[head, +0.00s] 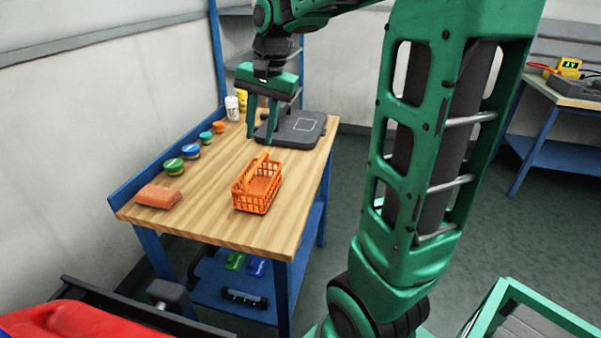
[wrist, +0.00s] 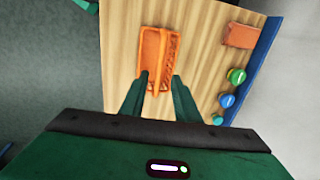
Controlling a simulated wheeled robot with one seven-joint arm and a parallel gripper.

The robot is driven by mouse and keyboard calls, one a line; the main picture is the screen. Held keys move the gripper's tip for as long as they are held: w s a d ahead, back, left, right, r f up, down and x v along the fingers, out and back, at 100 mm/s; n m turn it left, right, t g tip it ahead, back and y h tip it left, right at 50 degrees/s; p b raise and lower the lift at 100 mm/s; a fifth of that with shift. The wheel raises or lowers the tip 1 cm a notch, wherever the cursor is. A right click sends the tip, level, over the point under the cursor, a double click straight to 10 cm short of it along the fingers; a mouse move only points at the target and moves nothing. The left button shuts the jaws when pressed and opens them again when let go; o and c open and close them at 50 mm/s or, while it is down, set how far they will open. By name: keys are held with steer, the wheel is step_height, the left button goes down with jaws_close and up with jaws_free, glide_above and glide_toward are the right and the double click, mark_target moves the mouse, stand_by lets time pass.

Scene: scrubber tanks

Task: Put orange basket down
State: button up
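The orange basket (head: 257,186) stands upright on the wooden table (head: 215,207), near its front right part, with its handle up. It also shows in the wrist view (wrist: 152,62), beyond the fingertips. My gripper (head: 261,139) hangs above the table behind the basket, with its fingers pointing down. In the wrist view my gripper (wrist: 160,77) has its two fingers apart, with the basket's handle seen between them. The fingers look apart from the basket in the head view, and nothing is held.
An orange-brown block (head: 158,196) lies at the table's left front. Several coloured jars (head: 173,166) line the left edge. A dark scale-like device (head: 297,129) and a white bottle (head: 232,108) are at the back. The table's front middle is bare.

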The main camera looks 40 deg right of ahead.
steer(key=s+d+f+n+g, duration=0.1)
steer(key=s+f, duration=0.3)
steer(key=s, duration=0.9)
steer(key=s+d+f+n+h, duration=0.1)
steer(key=s+f+n, duration=0.2)
steer(key=s, duration=1)
step_height(320, 180, down, 2)
steer(key=shift+s+f+n+g, duration=0.2)
steer(key=shift+f+n+g, duration=0.05)
steer(key=shift+n+g, duration=0.15)
